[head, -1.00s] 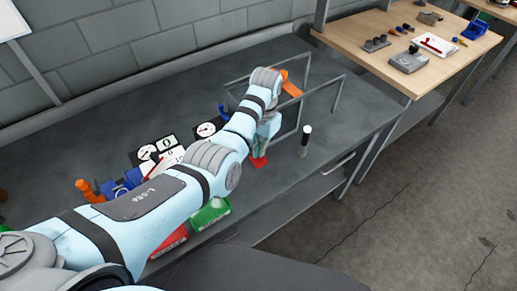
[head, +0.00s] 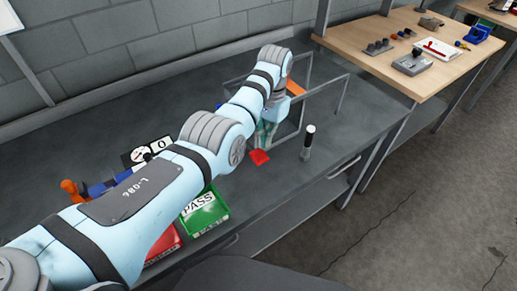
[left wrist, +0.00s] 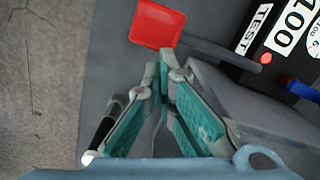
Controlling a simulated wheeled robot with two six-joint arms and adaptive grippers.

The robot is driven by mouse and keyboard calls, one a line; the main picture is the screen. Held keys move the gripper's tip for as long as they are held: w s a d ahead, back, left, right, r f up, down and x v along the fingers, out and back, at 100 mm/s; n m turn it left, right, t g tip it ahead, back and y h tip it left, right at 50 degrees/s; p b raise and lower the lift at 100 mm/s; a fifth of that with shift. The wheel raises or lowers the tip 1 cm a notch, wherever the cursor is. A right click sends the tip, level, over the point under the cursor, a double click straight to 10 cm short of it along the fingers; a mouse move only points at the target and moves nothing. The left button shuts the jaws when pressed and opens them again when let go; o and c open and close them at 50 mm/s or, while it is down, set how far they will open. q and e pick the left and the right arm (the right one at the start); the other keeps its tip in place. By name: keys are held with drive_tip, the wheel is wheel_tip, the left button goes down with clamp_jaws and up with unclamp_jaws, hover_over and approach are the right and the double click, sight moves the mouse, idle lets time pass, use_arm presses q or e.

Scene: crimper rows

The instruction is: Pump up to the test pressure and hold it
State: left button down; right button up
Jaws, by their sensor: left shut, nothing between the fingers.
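My left gripper (head: 266,134) is shut and empty, pointing down beside the wire-frame guard on the grey bench. A dark panel (left wrist: 262,62) marked TEST and 100, with part of a dial (left wrist: 315,38), is at upper right. A dial (head: 140,155) beside a 0 card (head: 161,144) shows left of my arm, partly hidden. My right gripper is not in view.
A black, white-topped upright post (head: 308,141) stands right of the gripper. The wire frame (head: 325,85) surrounds the space behind. A green PASS tray (head: 208,216) and a red tray (head: 164,246) lie at the front edge. An orange piece (head: 295,88) lies beyond.

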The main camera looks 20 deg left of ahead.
use_arm(q)
wheel_tip(320, 180, up, 7)
drive_tip(key=shift+w+d, duration=0.15)
drive_tip(key=shift+w, duration=0.15)
drive_tip(key=shift+f, duration=0.1)
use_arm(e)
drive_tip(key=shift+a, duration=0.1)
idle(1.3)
